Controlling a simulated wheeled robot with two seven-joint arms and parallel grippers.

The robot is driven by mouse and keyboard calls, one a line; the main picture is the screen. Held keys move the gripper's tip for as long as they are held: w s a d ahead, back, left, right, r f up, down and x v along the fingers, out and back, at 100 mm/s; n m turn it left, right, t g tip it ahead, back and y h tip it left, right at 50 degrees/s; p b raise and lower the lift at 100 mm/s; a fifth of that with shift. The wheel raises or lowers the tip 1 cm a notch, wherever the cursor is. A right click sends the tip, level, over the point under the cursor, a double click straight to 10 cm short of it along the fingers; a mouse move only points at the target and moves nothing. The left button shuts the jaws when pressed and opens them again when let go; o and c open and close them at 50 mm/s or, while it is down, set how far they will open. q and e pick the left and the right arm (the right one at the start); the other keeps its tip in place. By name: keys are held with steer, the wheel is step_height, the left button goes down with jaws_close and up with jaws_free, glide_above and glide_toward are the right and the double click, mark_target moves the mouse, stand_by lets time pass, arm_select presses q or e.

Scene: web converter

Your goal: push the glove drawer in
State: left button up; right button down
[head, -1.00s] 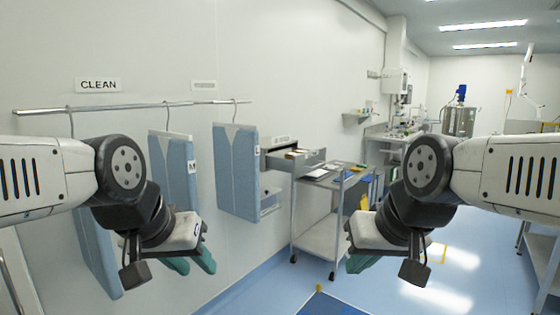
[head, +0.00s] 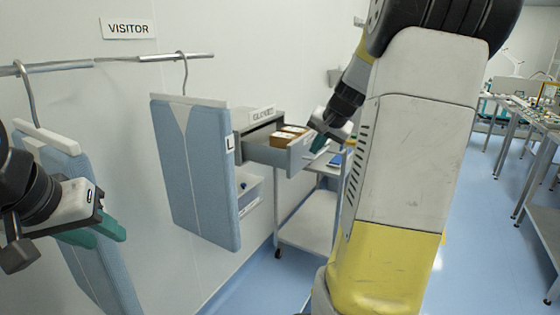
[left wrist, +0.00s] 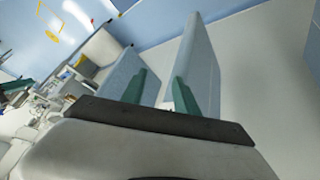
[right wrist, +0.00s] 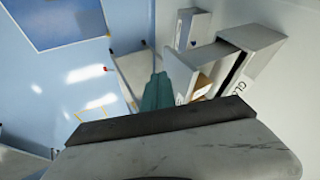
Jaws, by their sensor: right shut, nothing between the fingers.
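The glove drawer (head: 272,154) sticks out of the grey glove cabinet (head: 262,119) on the wall, pulled open, with brown boxes (head: 287,134) in it. In the right wrist view the drawer (right wrist: 180,76) is just right of my right gripper (right wrist: 156,90). The right gripper's teal fingers are shut together and empty, close to the drawer's front; whether they touch it I cannot tell. In the head view my right gripper (head: 320,143) is at the drawer's front end, partly hidden. My left gripper (head: 98,234) is open and empty beside hanging blue garments; its fingers (left wrist: 160,95) are apart.
A blue garment (head: 195,170) hangs from the wall rail left of the cabinet, and another (head: 65,190) hangs near my left gripper. A wheeled cart (head: 305,218) stands below the drawer. Benches (head: 540,130) line the right; the floor between is clear.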

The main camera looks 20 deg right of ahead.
mark_target(249, 152)
steer(key=shift+m, duration=0.3)
steer(key=shift+w+r+x, duration=0.3)
steer(key=shift+w+x, duration=0.1)
steer(key=shift+x, duration=1.85)
steer(key=shift+w+r+x, duration=0.35)
steer(key=shift+w+x, duration=0.1)
steer(key=shift+x, duration=1.75)
steer(key=shift+w+r+x, duration=0.3)
steer(key=shift+w+x, duration=0.1)
steer(key=shift+x, duration=1.85)
steer(key=shift+w, duration=0.1)
steer(key=w+a, duration=0.4)
steer(key=w, duration=0.1)
steer(key=w+a, duration=0.4)
steer(key=w, duration=0.1)
steer(key=w+a, duration=0.4)
steer(key=w, duration=0.1)
steer(key=shift+a, duration=0.35)
steer(key=shift+w+a, duration=0.35)
steer(key=shift+a+r, duration=0.1)
steer(key=shift+r, duration=0.05)
